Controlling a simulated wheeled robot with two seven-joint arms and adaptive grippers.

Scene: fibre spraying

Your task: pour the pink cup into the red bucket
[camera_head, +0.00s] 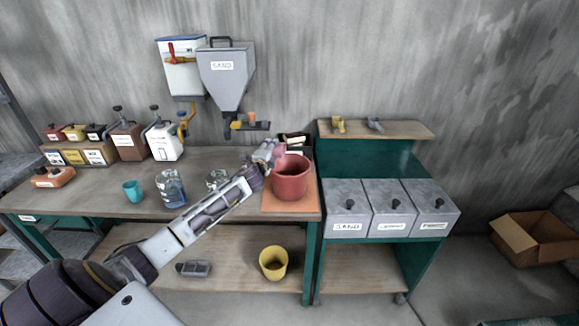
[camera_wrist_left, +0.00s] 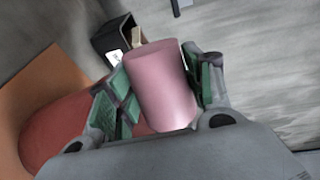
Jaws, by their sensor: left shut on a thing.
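The red bucket (camera_head: 291,182) stands on an orange board (camera_head: 275,206) at the right end of the workbench. My left gripper (camera_head: 271,152) reaches in from the left to the bucket's back-left rim. It is shut on the pink cup (camera_wrist_left: 160,88), which sits between the green finger pads (camera_wrist_left: 163,95) in the left wrist view. In the head view the small pink cup (camera_head: 280,147) is partly hidden by the gripper. I cannot tell its exact tilt or see its contents. Part of the bucket (camera_wrist_left: 62,128) shows beside the gripper in the wrist view. My right gripper is not in view.
A black box (camera_head: 296,138) stands behind the bucket. A teal cup (camera_head: 133,191) and a glass jar (camera_head: 171,187) stand left on the bench. A grey hopper (camera_head: 226,75) hangs above. Lidded grey bins (camera_head: 390,208) are on the right. A yellow bucket (camera_head: 273,263) is on the lower shelf.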

